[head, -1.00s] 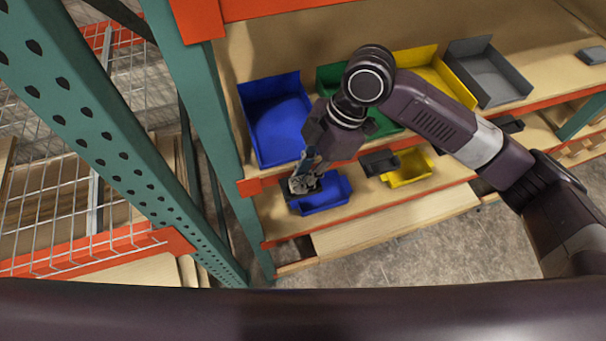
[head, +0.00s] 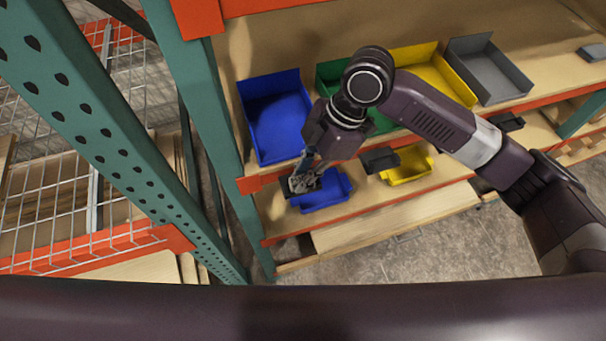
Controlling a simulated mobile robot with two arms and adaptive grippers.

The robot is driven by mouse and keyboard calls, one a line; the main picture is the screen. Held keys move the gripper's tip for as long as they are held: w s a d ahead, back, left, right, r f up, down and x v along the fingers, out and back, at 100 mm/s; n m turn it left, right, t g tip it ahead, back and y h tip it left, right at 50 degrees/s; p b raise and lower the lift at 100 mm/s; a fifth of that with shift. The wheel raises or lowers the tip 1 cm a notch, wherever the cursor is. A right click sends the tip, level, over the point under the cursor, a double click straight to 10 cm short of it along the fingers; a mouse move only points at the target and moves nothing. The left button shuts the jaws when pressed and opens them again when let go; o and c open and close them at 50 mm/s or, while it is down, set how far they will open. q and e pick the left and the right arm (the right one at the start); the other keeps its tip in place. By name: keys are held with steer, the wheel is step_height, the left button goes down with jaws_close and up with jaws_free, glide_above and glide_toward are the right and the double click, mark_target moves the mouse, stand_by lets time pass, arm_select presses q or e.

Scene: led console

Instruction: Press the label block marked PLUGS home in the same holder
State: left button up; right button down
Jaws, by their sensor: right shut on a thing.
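My right gripper (head: 302,183) reaches down to the left end of the small blue bin (head: 324,198) on the lower shelf. It is shut on a small dark block (head: 317,183), most of which the fingers hide. I take this for the label block, but no lettering can be read. Any holder under it is hidden, so I cannot tell whether the block sits in one or how deep. My left gripper is not in view.
Dark pieces (head: 380,160) and (head: 507,122) are on the lower shelf, the first beside a small yellow bin (head: 411,169). Large blue (head: 276,115), green (head: 329,75), yellow (head: 433,72) and grey (head: 488,75) bins stand above. A teal post (head: 217,130) is close left of the gripper.

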steer(key=shift+s+d+f, duration=0.1)
steer(key=shift+f, duration=0.1)
steer(key=c, duration=1.8)
jaws_free()
steer(key=shift+c, duration=0.2)
steer(key=shift+r, duration=0.1)
